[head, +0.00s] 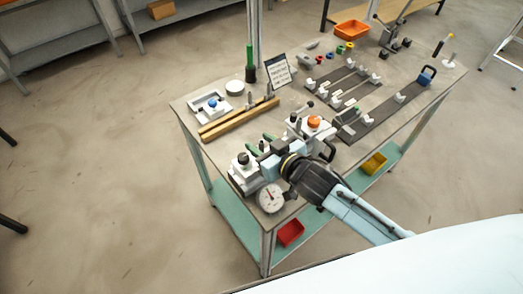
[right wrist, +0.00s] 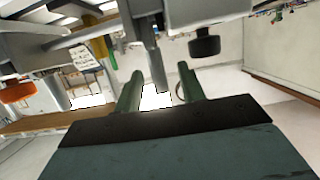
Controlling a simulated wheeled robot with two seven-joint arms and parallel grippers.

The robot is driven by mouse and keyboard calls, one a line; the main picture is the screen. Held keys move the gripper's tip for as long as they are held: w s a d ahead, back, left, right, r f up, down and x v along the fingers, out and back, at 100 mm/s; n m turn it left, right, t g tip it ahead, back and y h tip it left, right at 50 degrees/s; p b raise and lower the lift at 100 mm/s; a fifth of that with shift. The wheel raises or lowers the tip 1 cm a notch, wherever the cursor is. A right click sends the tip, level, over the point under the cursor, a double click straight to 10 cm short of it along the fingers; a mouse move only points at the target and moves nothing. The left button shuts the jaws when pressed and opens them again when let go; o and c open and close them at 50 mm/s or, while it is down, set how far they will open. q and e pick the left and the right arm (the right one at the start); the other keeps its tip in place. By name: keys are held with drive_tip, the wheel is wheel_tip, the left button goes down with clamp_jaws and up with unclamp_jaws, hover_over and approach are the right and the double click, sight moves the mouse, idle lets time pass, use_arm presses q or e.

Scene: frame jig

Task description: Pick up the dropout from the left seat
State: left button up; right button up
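The jig's left seat block (head: 243,172) carries a black knob (right wrist: 205,42); the other block has an orange knob (head: 314,122). My right gripper (head: 262,146) reaches in between these blocks from the front right. In the right wrist view its two green fingers (right wrist: 158,82) stand apart. A narrow grey metal piece (right wrist: 155,62), perhaps the dropout, hangs between them with gaps visible on both sides. In the head view the dropout cannot be made out clearly beside the gripper and block. My left gripper is not in view.
A round dial gauge (head: 270,197) sits at the front edge near my right gripper. Wooden bars (head: 240,119) and a white tray with a blue knob (head: 212,104) lie behind. Dark rails with white blocks (head: 345,84) fill the right side.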

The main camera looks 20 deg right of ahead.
drive_tip(key=shift+x, duration=1.05)
drive_tip(key=shift+s, duration=0.1)
clamp_jaws()
